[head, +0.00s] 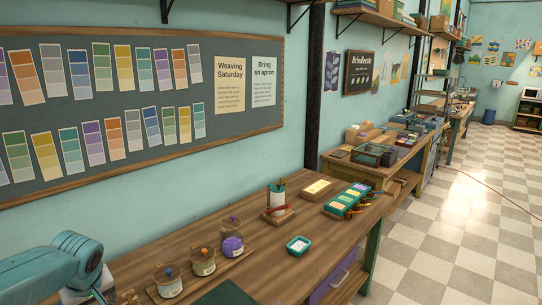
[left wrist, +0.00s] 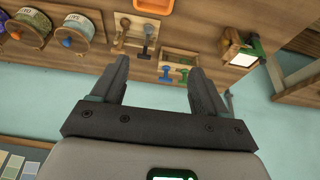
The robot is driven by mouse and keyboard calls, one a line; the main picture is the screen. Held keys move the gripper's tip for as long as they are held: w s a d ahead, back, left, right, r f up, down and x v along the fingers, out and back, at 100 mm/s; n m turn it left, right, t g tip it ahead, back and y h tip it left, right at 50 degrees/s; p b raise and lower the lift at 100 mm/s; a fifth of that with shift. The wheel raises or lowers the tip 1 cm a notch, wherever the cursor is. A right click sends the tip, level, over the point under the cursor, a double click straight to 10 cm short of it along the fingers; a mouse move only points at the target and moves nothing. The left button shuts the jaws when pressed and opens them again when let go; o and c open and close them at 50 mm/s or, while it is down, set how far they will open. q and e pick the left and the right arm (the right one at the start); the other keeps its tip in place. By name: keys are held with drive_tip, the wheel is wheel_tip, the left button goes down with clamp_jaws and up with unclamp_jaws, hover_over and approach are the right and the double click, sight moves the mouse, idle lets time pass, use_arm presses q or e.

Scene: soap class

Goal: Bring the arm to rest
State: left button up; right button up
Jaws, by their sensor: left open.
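My left arm (head: 62,265) comes in at the lower left of the head view, beside the near end of the wooden workbench (head: 165,240). Its gripper is not clear in that view. In the left wrist view my left gripper (left wrist: 157,68) has its two dark fingers spread wide apart. Nothing is between them. Beyond the fingers are the wooden surface and small items, apart from the gripper as far as I can tell. My right gripper is in neither view.
Several lidded jars (head: 203,262) line the bench's near part. A teal dish (head: 298,245), a wooden stand with a bottle (head: 278,196) and a teal tray with coloured blocks (head: 347,202) stand farther along. A pinboard (head: 130,95) hangs behind.

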use_arm(q)
drive_tip(key=s+d+f+m+h, duration=0.2)
drive_tip(key=d+f+m+h, duration=0.1)
drive_tip(key=d+f, duration=0.7)
drive_tip(key=s+d+f+m+h, duration=0.2)
drive_tip(key=d+f+m+h, duration=0.1)
drive_tip(key=d+f, duration=0.7)
drive_tip(key=s+d+f+m+g+h, duration=0.1)
drive_tip(key=s+d+f, duration=0.3)
drive_tip(key=s, duration=0.2)
drive_tip(key=s+d+f+g+b, duration=0.1)
drive_tip(key=s+d+f, duration=0.2)
drive_tip(key=s+f, duration=0.3)
drive_tip(key=s+d+f+m+h, duration=0.1)
drive_tip(key=s+d+f, duration=0.25)
drive_tip(key=s, duration=0.35)
wheel_tip(320, 180, down, 9)
drive_tip(key=b, duration=0.9)
drive_tip(key=shift+w+d+r, duration=0.15)
drive_tip(key=shift+r, duration=0.05)
